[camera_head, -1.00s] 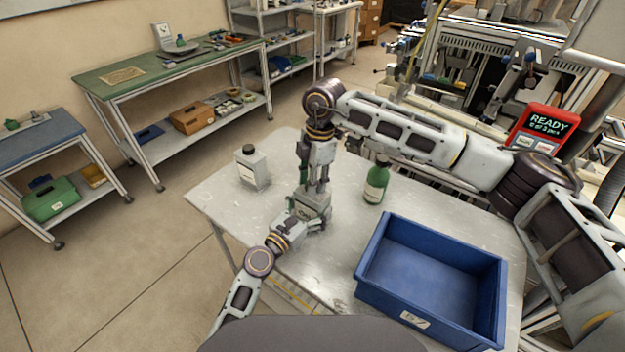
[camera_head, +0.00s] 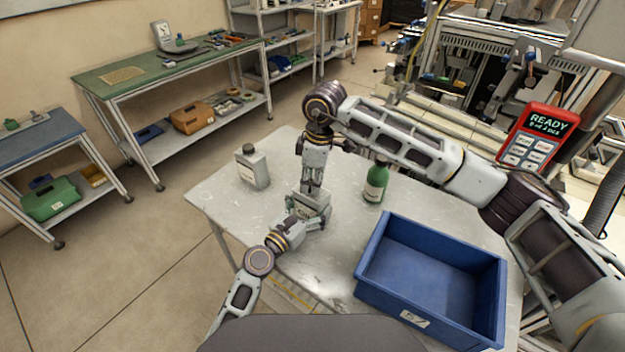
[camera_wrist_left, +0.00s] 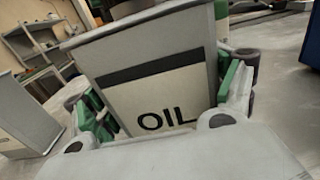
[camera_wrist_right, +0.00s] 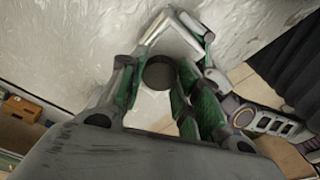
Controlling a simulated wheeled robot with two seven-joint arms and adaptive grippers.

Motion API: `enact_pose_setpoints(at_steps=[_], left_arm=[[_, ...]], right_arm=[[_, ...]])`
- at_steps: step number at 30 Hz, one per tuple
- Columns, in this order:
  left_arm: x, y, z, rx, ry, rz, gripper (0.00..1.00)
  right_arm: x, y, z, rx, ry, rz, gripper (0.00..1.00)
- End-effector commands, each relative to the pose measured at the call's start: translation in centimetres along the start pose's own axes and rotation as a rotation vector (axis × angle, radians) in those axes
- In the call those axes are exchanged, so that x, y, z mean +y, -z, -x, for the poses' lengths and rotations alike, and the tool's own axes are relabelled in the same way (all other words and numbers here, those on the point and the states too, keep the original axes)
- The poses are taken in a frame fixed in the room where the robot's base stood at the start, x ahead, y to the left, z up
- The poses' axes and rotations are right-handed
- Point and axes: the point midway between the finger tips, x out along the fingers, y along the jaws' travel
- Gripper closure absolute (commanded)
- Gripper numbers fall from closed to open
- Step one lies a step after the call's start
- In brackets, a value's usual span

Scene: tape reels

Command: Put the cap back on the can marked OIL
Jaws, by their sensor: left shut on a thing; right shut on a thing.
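The grey can marked OIL (camera_wrist_left: 160,90) stands between the green-padded fingers of my left gripper (camera_wrist_left: 170,105), which is shut on its sides. In the head view the can (camera_head: 318,203) is on the table, partly hidden by my left gripper (camera_head: 303,210) and my right gripper (camera_head: 312,187). My right gripper comes down from above, directly over the can. In the right wrist view a dark round cap (camera_wrist_right: 160,72) sits between the green fingers of my right gripper (camera_wrist_right: 158,85), which is shut on it. I cannot tell whether the cap touches the can's neck.
A second grey can with a dark cap (camera_head: 254,170) stands to the left on the table (camera_head: 220,200). A green bottle (camera_head: 376,183) stands to the right. A blue bin (camera_head: 430,275) takes up the front right. The table between the second can and my grippers is clear.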

Motion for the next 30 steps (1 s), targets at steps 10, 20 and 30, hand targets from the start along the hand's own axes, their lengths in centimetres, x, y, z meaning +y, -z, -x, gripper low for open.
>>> enact_pose_setpoints(at_steps=[10, 20, 30], left_arm=[[-0.1, 0.1, 0.0, 0.002, 0.003, 0.0, 0.82], [-0.1, 0.1, 0.0, 0.002, 0.002, 0.0, 0.82], [-0.1, 0.1, 0.0, 0.001, 0.002, -0.001, 0.82]], right_arm=[[-0.2, 0.2, 0.0, 0.004, 0.002, 0.006, 0.42], [-0.1, 0.2, 0.4, 0.003, 0.002, 0.006, 0.42], [-0.1, 0.2, 3.6, 0.005, 0.0, 0.008, 0.42]])
